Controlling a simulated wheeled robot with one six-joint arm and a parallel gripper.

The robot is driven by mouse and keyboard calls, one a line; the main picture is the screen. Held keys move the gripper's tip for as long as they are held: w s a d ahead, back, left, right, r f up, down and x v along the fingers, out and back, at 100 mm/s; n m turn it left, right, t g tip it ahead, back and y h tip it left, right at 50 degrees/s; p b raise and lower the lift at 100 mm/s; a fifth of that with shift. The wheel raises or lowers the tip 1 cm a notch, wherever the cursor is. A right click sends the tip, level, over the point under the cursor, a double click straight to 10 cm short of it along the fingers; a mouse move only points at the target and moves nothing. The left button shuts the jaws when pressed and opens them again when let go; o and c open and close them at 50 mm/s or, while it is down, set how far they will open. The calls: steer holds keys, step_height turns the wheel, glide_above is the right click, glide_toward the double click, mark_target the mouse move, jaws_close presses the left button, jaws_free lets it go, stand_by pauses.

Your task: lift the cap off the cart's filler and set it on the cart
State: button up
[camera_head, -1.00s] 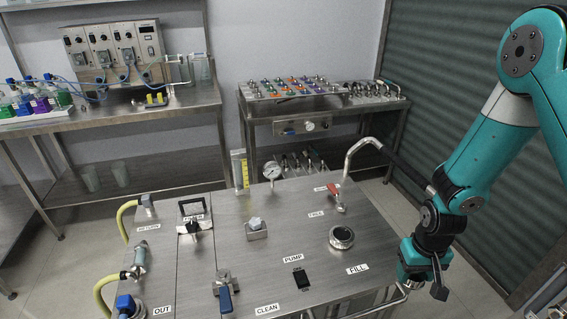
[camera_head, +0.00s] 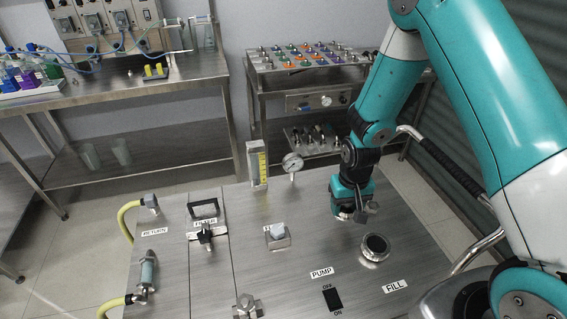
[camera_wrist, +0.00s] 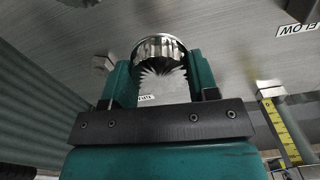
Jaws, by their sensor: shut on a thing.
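My gripper (camera_head: 347,206) is over the far right part of the steel cart (camera_head: 330,245), behind the filler. It is shut on the cap, a shiny metal piece with a ridged rim (camera_wrist: 158,46), which shows between the fingers in the wrist view. In the head view only a sliver of metal shows under the gripper; I cannot tell whether the cap touches the cart top. The filler (camera_head: 375,246) is a metal ring with a dark, uncovered middle, above the FILL label (camera_head: 395,286). A small label (camera_wrist: 147,98) shows between the fingers.
A gauge (camera_head: 292,162) and a flow meter (camera_head: 257,164) stand at the cart's back edge. A square block (camera_head: 278,236) and a black switch (camera_head: 332,299) are on the top. A bent handle rail (camera_head: 440,160) is at the right. Bare steel lies between block and filler.

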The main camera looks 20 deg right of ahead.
mark_target(300, 207)
steer(key=w+a+r+m+p, duration=0.5)
steer(key=w+a+m+p, duration=0.1)
steer(key=w+a+m, duration=0.25)
steer(key=shift+n, duration=0.35)
steer(key=f+b, duration=0.2)
steer(key=f, duration=0.1)
steer(key=f+b, duration=0.2)
steer(key=f, duration=0.1)
steer(key=f+b, duration=0.1)
steer(key=f, duration=0.2)
steer(key=shift+w+a+f+b, duration=0.15)
steer(key=shift+w+a+b, duration=0.1)
steer(key=shift+a+b, duration=0.15)
steer(key=shift+f+b, duration=0.6)
steer(key=shift+f, duration=0.1)
steer(key=o, duration=1.1)
steer(key=shift+r, duration=0.1)
steer(key=shift+r+p, duration=2.3)
steer(key=shift+r, duration=1.15)
